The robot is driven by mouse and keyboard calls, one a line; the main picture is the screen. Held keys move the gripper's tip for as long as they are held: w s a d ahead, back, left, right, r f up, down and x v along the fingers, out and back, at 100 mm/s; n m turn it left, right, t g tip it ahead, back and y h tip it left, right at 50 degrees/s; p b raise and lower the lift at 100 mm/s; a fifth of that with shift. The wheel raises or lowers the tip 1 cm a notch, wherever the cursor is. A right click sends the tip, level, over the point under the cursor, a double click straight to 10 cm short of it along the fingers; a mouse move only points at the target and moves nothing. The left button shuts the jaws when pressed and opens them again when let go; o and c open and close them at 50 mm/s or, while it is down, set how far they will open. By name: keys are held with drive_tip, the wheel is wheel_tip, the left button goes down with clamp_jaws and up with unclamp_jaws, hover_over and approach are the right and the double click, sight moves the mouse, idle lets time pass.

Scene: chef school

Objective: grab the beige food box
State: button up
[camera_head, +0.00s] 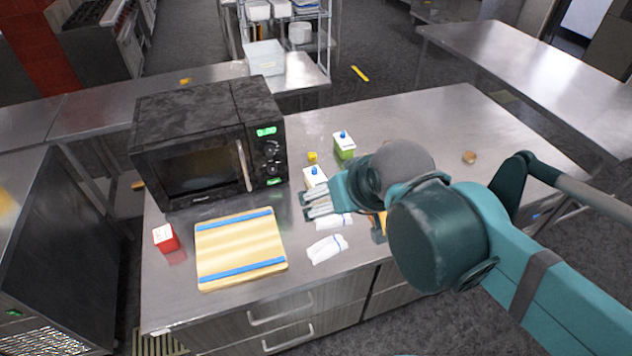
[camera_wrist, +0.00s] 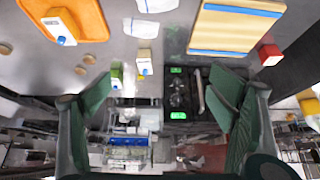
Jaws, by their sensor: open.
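A small pale beige box (camera_head: 314,179) with a blue cap stands on the steel counter, right of the microwave. It also shows in the wrist view (camera_wrist: 144,64), ahead of the gap between my fingers. A second pale box (camera_wrist: 62,24) with a blue cap is on an orange tray (camera_wrist: 92,17); in the head view my arm hides it. My gripper (camera_head: 314,204) is open and empty, just in front of the first pale box in the head view. The gripper also shows in the wrist view (camera_wrist: 165,92), fingers wide apart. I cannot tell whether it touches anything.
A green box (camera_head: 345,147) and a small yellow item (camera_head: 312,157) stand behind the pale box. The black microwave (camera_head: 205,140), a cutting board (camera_head: 240,245) and a red box (camera_head: 166,238) are to the left. White cloths (camera_head: 327,248) lie in front. The counter's far right is mostly clear.

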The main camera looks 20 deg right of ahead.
drive_tip(key=shift+w, duration=0.1)
drive_tip(key=m+g, duration=0.7)
drive_tip(key=m, duration=1)
hover_over(316, 175)
drive_tip(key=f, duration=2.1)
drive_tip(key=shift+s+a, duration=0.1)
drive_tip(key=shift+s, duration=0.25)
drive_tip(key=shift+w+f, duration=0.3)
drive_tip(key=shift+f, duration=0.35)
drive_tip(key=shift+f, duration=0.1)
drive_tip(key=shift+f, duration=1.2)
